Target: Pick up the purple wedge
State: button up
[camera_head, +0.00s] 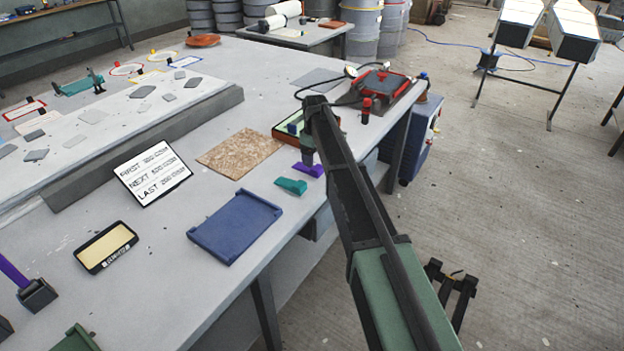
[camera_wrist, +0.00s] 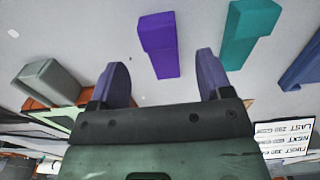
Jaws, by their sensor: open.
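The purple wedge (camera_head: 309,170) lies on the grey table near its right edge, in the head view partly hidden by my gripper (camera_head: 307,155). In the wrist view the purple wedge (camera_wrist: 158,48) shows whole, beyond and between the two fingers of my gripper (camera_wrist: 160,66). The fingers are apart with nothing between them. Whether they touch the wedge cannot be told from the head view, but in the wrist view they look clear of it. A teal wedge (camera_head: 291,186) lies close by, also seen in the wrist view (camera_wrist: 250,34).
A blue tray (camera_head: 235,226) and a brown speckled board (camera_head: 239,153) lie to the left. An orange-edged tray (camera_head: 285,135) with small blocks stands just behind my gripper. A red device (camera_head: 382,92) with a hose is farther back. A sign (camera_head: 153,173) stands left.

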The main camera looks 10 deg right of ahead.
aim_at(315, 166)
jog(key=shift+f, duration=0.1)
notch_tip(315, 166, down, 5)
jog(key=b, duration=0.5)
jog(key=shift+s+d+f, duration=0.1)
jog(key=shift+f, duration=0.1)
jog(key=shift+r, duration=0.25)
jog(key=c, duration=1)
